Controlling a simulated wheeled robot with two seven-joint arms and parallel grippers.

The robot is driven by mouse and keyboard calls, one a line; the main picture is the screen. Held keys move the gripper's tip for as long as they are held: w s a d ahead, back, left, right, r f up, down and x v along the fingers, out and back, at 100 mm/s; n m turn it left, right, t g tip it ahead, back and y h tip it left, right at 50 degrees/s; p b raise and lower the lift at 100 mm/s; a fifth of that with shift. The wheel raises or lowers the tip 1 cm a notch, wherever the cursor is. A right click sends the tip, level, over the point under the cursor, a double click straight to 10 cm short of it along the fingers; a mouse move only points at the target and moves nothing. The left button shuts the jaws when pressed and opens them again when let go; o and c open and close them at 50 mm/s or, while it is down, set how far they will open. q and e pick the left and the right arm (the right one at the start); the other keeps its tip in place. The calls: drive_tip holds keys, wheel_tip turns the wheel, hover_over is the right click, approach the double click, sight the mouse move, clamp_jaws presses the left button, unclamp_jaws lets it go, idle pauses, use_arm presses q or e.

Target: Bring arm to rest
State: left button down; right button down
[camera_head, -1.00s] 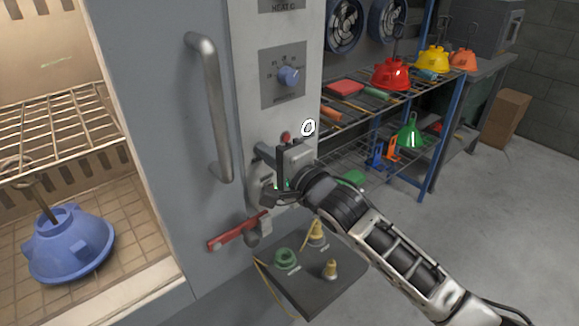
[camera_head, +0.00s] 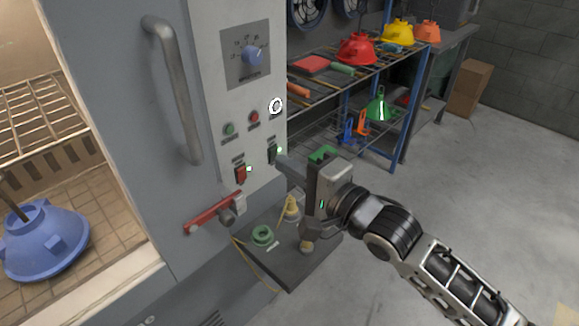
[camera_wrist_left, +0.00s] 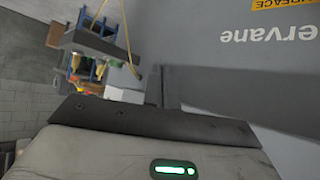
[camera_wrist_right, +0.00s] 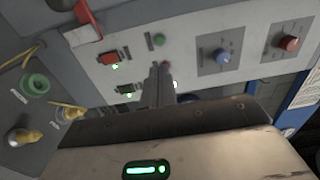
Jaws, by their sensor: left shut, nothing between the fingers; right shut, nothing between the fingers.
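My right gripper (camera_head: 284,162) is shut and empty, just in front of the lower right part of the grey control panel (camera_head: 207,70). Its shut fingers also show in the right wrist view (camera_wrist_right: 160,80), in front of the panel's switches; I cannot tell whether they touch it. The right arm comes in from the lower right. My left gripper is outside the head view. In the left wrist view its fingers (camera_wrist_left: 165,85) are together and empty, beside a grey surface with lettering.
A red-handled lever (camera_head: 212,212) and a long door handle (camera_head: 175,90) stick out of the cabinet. A small dark shelf (camera_head: 285,272) with a green ring (camera_head: 262,236) and yellow fittings lies below. A rack (camera_head: 330,85) with coloured hoods stands behind. Floor at right is clear.

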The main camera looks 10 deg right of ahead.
idle(0.6)
drive_tip(key=s+d+f+n+g+h, duration=0.2)
drive_tip(key=s+f+n, duration=0.5)
drive_tip(key=f, duration=0.6)
drive_tip(key=s+d+f+n+g+h, duration=0.2)
drive_tip(key=s+f+n+h, duration=0.2)
drive_tip(key=s+f+n, duration=0.3)
drive_tip(key=s+f, duration=0.3)
drive_tip(key=f, duration=0.3)
drive_tip(key=shift+d+g+h, duration=0.4)
